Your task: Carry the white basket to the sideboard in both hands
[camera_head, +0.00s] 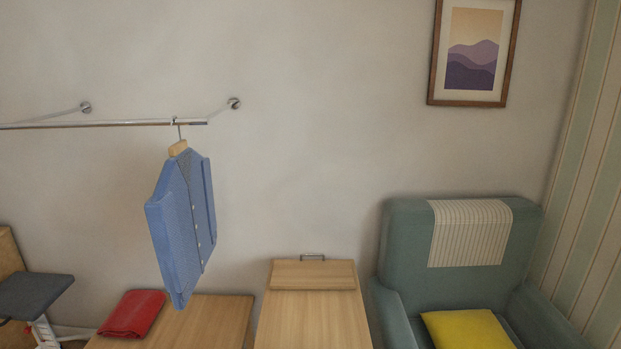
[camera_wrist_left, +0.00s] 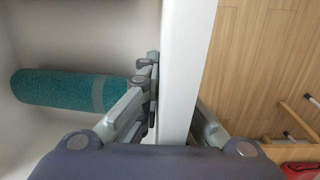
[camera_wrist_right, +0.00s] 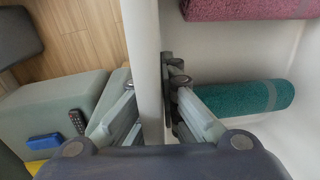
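The white basket shows in the left wrist view (camera_wrist_left: 186,60) and the right wrist view (camera_wrist_right: 142,40), as a wall and pale interior. A teal roll (camera_wrist_left: 60,90) lies inside; it also shows in the right wrist view (camera_wrist_right: 245,108) beside a maroon roll (camera_wrist_right: 245,8). My left gripper (camera_wrist_left: 178,110) is shut on one basket wall, a finger on each side. My right gripper (camera_wrist_right: 150,100) is likewise shut on another part of the wall. The head view shows neither basket nor grippers. I cannot tell which furniture is the sideboard.
In the head view, a wooden surface (camera_head: 312,320) with a raised back part stands between a low wooden top (camera_head: 215,318) holding a folded red cloth (camera_head: 133,314) and a green armchair (camera_head: 400,230). A blue shirt (camera_head: 185,225) hangs from a rail (camera_head: 100,124). Wooden floor (camera_wrist_left: 250,60) shows outside the basket.

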